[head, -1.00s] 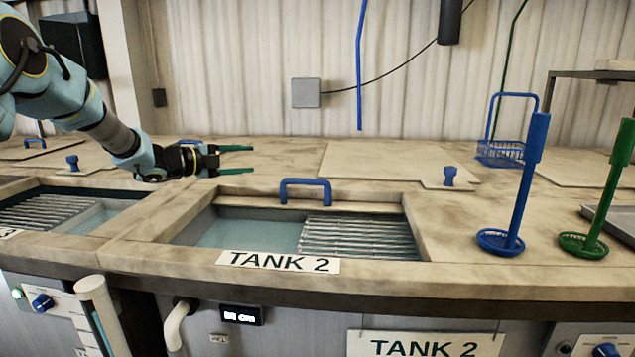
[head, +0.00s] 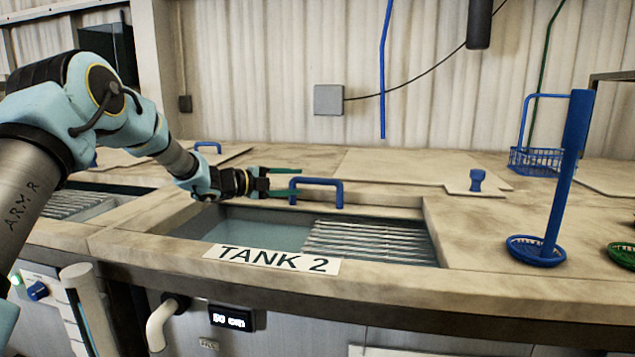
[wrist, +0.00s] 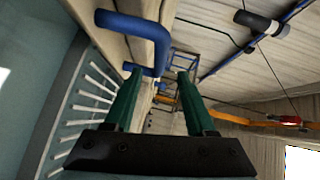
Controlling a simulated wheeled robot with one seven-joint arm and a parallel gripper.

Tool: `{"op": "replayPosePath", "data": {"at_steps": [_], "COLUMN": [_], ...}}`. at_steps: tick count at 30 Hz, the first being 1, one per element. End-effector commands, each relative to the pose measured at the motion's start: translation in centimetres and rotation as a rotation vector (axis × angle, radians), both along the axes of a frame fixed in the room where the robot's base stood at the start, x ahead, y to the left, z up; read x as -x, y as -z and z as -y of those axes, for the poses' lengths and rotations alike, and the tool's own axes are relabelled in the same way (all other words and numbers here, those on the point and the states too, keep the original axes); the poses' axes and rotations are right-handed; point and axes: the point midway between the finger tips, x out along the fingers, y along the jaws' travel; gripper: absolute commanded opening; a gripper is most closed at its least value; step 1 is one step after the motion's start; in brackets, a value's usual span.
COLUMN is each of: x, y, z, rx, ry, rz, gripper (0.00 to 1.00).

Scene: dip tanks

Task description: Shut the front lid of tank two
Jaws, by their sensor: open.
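Tank two's front opening (head: 262,233) is uncovered, showing liquid and a metal rod grate (head: 368,240). Its label (head: 272,260) is on the front rim. A blue U-shaped handle (head: 325,183) stands upright at the opening's back edge, on what looks like the pushed-back front lid; I cannot make out the lid's full outline. My gripper (head: 289,182) is open, with green fingers pointing right at the handle's left end. In the wrist view, the blue handle (wrist: 150,27) is at the tips of my open gripper (wrist: 159,74); I cannot tell whether they touch.
A flat rear panel (head: 400,166) with a blue knob (head: 477,180) lies behind. A blue dipping tool (head: 568,170) stands upright to the right, near a blue wire basket (head: 543,160). Another open tank (head: 75,202) is at left.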

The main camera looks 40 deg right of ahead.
Motion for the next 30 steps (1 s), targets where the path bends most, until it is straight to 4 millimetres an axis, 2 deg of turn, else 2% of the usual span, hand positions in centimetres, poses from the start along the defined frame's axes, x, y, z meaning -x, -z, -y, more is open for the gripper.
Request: {"op": "replayPosePath", "data": {"at_steps": [1,6,12,18,25,30], "x": [0.4,1.0,1.6,1.8,1.8,1.8], "y": [-0.2,0.2,0.7,1.0,1.1,1.1], "z": [1.1,4.2,6.7,7.7,7.7,7.7], "rx": [0.0,0.001,0.0,0.0,0.0,0.0], "ry": [0.004,0.003,0.001,0.0,0.0,0.0], "rz": [-0.003,-0.002,0.0,0.001,0.0,0.0], "gripper": [0.56,0.56,0.56,0.56,0.56,0.38]}}
